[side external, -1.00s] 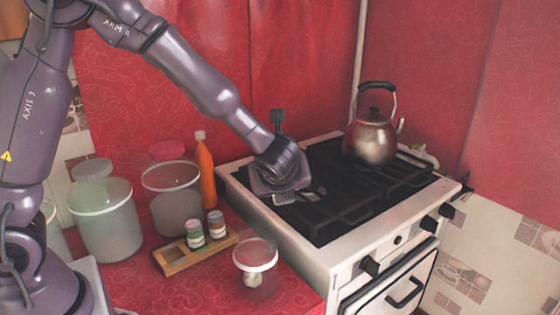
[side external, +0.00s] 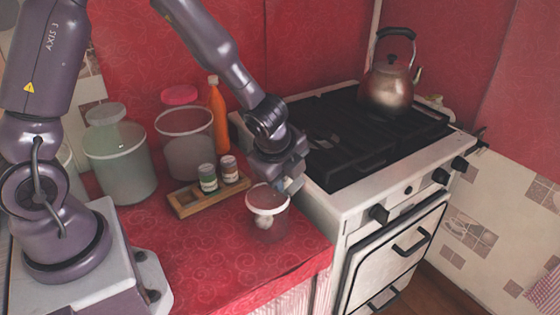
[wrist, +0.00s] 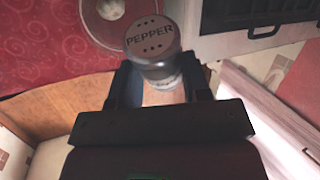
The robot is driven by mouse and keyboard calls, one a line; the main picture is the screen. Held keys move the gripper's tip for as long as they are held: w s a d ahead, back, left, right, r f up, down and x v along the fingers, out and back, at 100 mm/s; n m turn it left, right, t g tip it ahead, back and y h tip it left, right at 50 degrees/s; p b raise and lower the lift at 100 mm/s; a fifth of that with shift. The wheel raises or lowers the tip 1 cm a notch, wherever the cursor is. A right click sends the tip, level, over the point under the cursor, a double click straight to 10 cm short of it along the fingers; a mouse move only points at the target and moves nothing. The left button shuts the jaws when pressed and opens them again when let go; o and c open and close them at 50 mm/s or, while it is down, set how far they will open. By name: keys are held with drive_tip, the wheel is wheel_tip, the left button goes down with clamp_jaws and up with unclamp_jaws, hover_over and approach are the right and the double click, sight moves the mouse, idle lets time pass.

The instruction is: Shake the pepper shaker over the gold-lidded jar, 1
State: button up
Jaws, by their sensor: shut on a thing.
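My gripper (side external: 293,184) is shut on the pepper shaker (wrist: 154,45), just above and right of a clear bowl-like container (side external: 268,224) with a white rim. In the wrist view the shaker's grey holed top, marked PEPPER, faces the camera, and its lower body is between my fingers (wrist: 160,88). The container's rim (wrist: 90,30) shows behind the shaker at upper left. Two small jars, one green-labelled (side external: 208,180) and one brownish (side external: 229,170), stand in a wooden tray (side external: 186,206). I cannot tell which jar is gold-lidded.
A stove (side external: 365,150) with a kettle (side external: 387,85) stands to the right. Large canisters (side external: 122,165) (side external: 187,150) and an orange bottle (side external: 218,115) stand behind the tray. The red counter's front (side external: 215,255) is clear.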

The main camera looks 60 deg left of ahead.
drive_tip(key=shift+s+a+n+h, duration=0.3)
drive_tip(key=shift+s+a+h, duration=0.1)
drive_tip(key=shift+a+h, duration=0.1)
drive_tip(key=h, duration=0.1)
drive_tip(key=r+t+h, duration=0.1)
drive_tip(key=h, duration=0.1)
drive_tip(key=shift+w+d+n+t, duration=0.1)
drive_tip(key=shift+n+t, duration=0.2)
drive_tip(key=shift+d+r+h, duration=0.15)
drive_tip(key=shift+h, duration=0.35)
drive_tip(key=shift+a+r+t+h, duration=0.2)
drive_tip(key=shift+t+h, duration=0.1)
drive_tip(key=shift+t, duration=0.1)
drive_tip(key=shift+a+r+n+h, duration=0.1)
drive_tip(key=shift+r+n+h, duration=0.2)
drive_tip(key=shift+h, duration=0.3)
